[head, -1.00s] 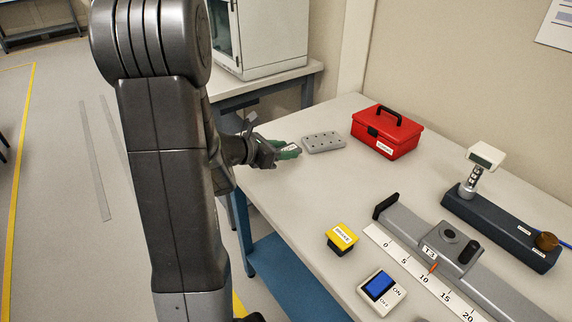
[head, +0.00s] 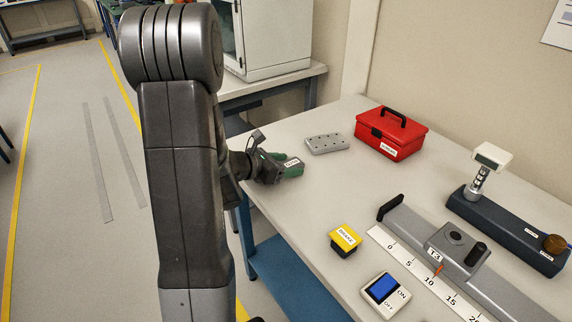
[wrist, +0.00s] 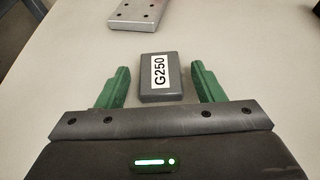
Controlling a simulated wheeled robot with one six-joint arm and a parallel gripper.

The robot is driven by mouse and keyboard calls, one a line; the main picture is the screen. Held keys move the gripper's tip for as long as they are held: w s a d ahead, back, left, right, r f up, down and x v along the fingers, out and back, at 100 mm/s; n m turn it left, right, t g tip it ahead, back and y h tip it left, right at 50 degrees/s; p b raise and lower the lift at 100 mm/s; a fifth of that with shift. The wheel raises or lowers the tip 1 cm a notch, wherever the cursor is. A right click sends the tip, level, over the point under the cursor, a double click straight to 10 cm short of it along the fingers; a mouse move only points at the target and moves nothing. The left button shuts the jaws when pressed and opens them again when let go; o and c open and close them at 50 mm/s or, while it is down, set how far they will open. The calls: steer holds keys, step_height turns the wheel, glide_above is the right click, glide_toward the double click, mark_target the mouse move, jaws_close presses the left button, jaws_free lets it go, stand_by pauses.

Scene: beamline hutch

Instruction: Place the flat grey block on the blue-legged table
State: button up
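A flat dark grey block (wrist: 161,78) with a white G250 label lies on the pale tabletop in the wrist view. My gripper (wrist: 160,72) is open. Its two green fingers stand on either side of the block, with a gap on each side. In the head view my gripper (head: 284,165) is over the left part of the near table (head: 300,210), and the block's label shows between the fingers; most of the block is hidden. This table has a blue leg and a blue lower shelf.
A light grey plate with holes (head: 327,143) lies just beyond the gripper. Another table with blue legs (head: 290,85) holds a white cabinet (head: 275,35).

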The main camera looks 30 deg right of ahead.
steer(key=shift+r+p, duration=0.2)
steer(key=shift+p, duration=0.1)
steer(key=p+v, duration=0.1)
steer(key=v, duration=1.1)
steer(key=b+x, duration=0.1)
steer(key=x, duration=1.1)
steer(key=shift+f+b, duration=0.35)
steer(key=shift+b, duration=0.05)
steer(key=shift+r+p, duration=0.3)
